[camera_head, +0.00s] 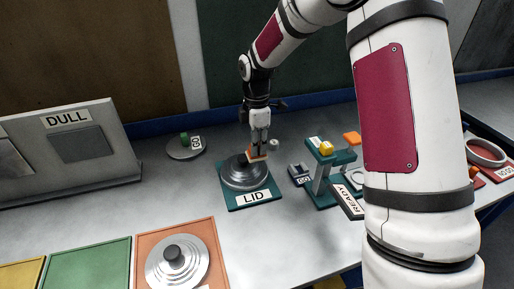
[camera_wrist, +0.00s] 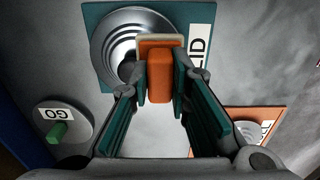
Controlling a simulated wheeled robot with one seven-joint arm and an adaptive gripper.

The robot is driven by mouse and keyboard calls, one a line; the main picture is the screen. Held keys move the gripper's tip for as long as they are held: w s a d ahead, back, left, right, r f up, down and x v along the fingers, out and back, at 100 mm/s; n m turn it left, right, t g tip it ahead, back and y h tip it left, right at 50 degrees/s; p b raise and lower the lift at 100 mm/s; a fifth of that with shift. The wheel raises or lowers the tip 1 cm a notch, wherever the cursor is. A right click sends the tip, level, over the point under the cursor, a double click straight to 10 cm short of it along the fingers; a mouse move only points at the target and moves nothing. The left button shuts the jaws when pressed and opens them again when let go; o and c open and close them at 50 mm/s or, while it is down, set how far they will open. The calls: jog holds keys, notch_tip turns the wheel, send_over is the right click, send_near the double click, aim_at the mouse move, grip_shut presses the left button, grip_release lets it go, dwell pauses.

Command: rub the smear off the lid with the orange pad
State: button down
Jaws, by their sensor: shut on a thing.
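The grey metal lid (camera_head: 243,178) with concentric rings sits on a teal mat (camera_head: 234,203) labelled LID. It also shows at the top of the wrist view (camera_wrist: 110,45). My gripper (camera_head: 259,146) is over the back right part of the lid. It is shut on the orange pad (camera_wrist: 158,80), which has a pale strip at its far end; the pad also shows in the head view (camera_head: 256,156). The pad overlaps the lid in both views, and I cannot tell whether it touches. I cannot make out a smear; the pad and gripper hide part of the lid.
A second lid with a dark knob (camera_head: 174,254) lies on an orange mat at the front. A round GO plate with a green knob (camera_head: 184,142) stands behind left, near the DULL panel (camera_head: 72,146). A teal stand (camera_head: 326,170) and READY sign (camera_head: 347,200) are right.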

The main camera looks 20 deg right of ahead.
jog(key=shift+r+p, duration=0.35)
jog(key=shift+r, duration=1.15)
